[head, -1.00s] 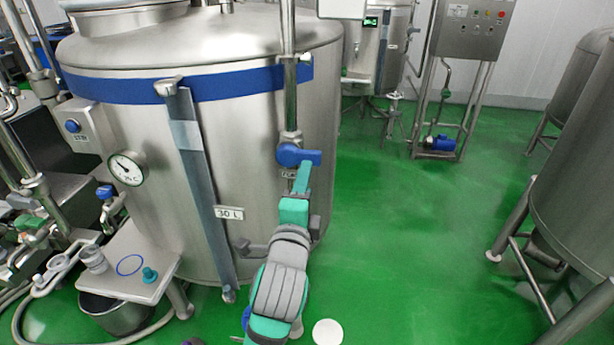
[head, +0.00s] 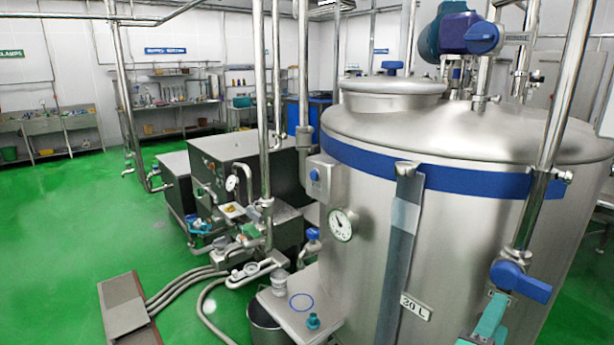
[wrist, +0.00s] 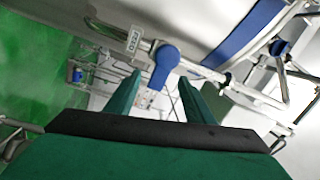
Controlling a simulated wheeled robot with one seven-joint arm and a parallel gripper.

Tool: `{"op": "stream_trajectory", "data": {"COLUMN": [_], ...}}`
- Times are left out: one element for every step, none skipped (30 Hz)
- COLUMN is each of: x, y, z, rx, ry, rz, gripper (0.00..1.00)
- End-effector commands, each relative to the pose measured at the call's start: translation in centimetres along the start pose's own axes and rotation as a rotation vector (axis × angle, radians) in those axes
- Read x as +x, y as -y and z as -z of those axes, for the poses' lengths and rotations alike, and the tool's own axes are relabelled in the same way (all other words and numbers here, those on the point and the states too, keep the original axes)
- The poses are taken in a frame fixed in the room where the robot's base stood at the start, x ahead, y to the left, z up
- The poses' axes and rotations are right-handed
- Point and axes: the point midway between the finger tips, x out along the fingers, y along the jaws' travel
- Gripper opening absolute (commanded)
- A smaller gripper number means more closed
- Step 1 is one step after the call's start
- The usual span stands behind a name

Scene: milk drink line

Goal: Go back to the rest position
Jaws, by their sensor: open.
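My gripper (head: 494,312) shows in teal at the lower right of the head view, just below the blue valve handle (head: 520,281) on the vertical steel pipe at the tank's front. In the wrist view my gripper (wrist: 160,84) has its two green fingers apart with nothing clamped between them. The blue handle (wrist: 165,66) shows just beyond and between the fingertips there. Whether the fingers touch it cannot be told. Most of my arm is outside the head view.
The large steel tank (head: 450,230) with a blue band fills the right side. A small side table (head: 290,318) with a teal cap stands at its foot. Green floor (head: 60,230) is open at far left.

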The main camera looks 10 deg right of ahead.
Motion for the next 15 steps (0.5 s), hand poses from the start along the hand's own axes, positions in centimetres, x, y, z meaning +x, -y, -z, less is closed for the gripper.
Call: {"op": "stream_trajectory", "data": {"x": [-0.6, -0.9, -1.4, -1.8, -2.2, -2.8, -3.3, -3.8, -4.4, -5.0, -5.6, -6.4, -7.0, -7.6, -8.5], "y": [-0.7, -1.0, -1.3, -1.7, -2.0, -2.5, -2.9, -3.3, -3.9, -4.3, -4.8, -5.5, -6.0, -6.6, -7.3], "z": [-1.1, -1.7, -2.6, -3.2, -3.9, -4.7, -5.4, -6.0, -6.8, -7.5, -8.1, -8.9, -9.4, -10.0, -10.7], "rx": [-0.077, -0.119, -0.174, -0.214, -0.252, -0.303, -0.342, -0.378, -0.426, -0.462, -0.496, -0.54, -0.573, -0.606, -0.647], "ry": [0.024, 0.036, 0.055, 0.069, 0.084, 0.102, 0.117, 0.132, 0.153, 0.169, 0.185, 0.206, 0.222, 0.239, 0.261], "rz": [0.018, 0.031, 0.05, 0.063, 0.077, 0.095, 0.109, 0.122, 0.141, 0.154, 0.168, 0.186, 0.2, 0.213, 0.231], "gripper": [0.48, 0.48, 0.48, 0.48, 0.48, 0.48, 0.48, 0.48, 0.48, 0.48, 0.48, 0.48, 0.48, 0.48, 0.48]}}
